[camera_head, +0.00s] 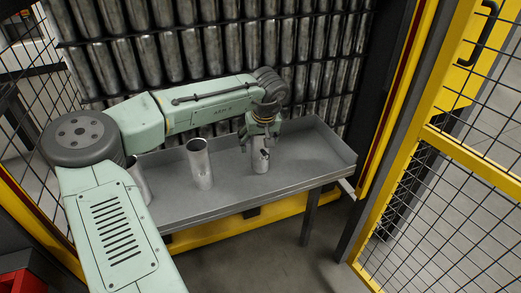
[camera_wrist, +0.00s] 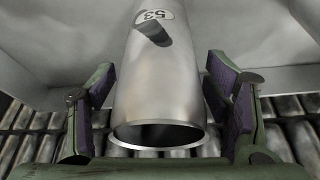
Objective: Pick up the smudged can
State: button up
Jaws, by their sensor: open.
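A silver can (camera_head: 261,160) stands upright on the grey tray table (camera_head: 232,190), towards its right side. In the wrist view the can (camera_wrist: 160,85) bears a white "53" label with a dark smudge across it. My gripper (camera_head: 260,140) is over the can from above. The wrist view shows its purple-padded fingers (camera_wrist: 160,98) on either side of the can, open, with a gap at each side. A second silver can (camera_head: 200,165) stands in the middle of the table. A third can (camera_head: 138,182) stands at the left, partly hidden behind my arm.
Racks of stacked silver cans (camera_head: 310,60) rise behind the table. The table has a raised rim at the back and right. Yellow-framed mesh fencing (camera_head: 450,150) stands at the right, and more mesh is at the left. Bare table lies between the middle and right cans.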

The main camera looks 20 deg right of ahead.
jog(key=shift+c, duration=0.2)
jog(key=c, duration=0.8)
